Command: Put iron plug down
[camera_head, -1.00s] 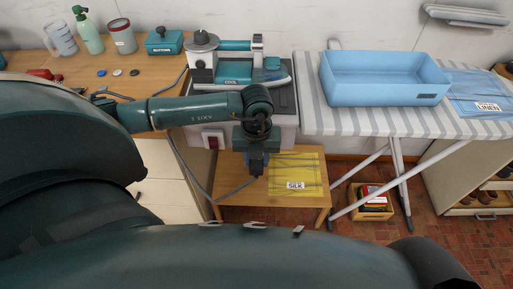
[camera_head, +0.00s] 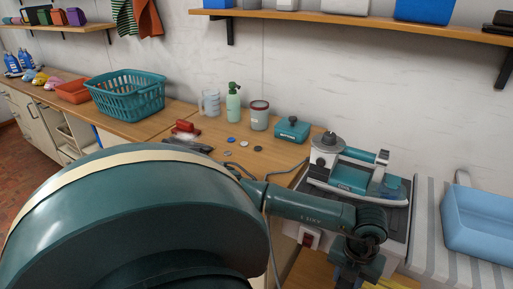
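The iron (camera_head: 362,179), teal and white, rests on its station right of the wooden counter. Its grey cord (camera_head: 271,240) loops over the counter edge and hangs down out of the picture. I cannot make out the plug at the cord's end. My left gripper (camera_head: 355,278) points down at the bottom edge, in front of the station. Its fingertips are cut off or too dark to read, so I cannot tell whether it is open or holds the plug. My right gripper is not in view.
The wooden counter (camera_head: 262,173) carries a spray bottle (camera_head: 233,103), a jug, a tin, a teal box (camera_head: 292,129), small discs and a red-handled brush. A teal basket (camera_head: 127,95) stands further left. A blue tub (camera_head: 480,222) is on the striped ironing board at right.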

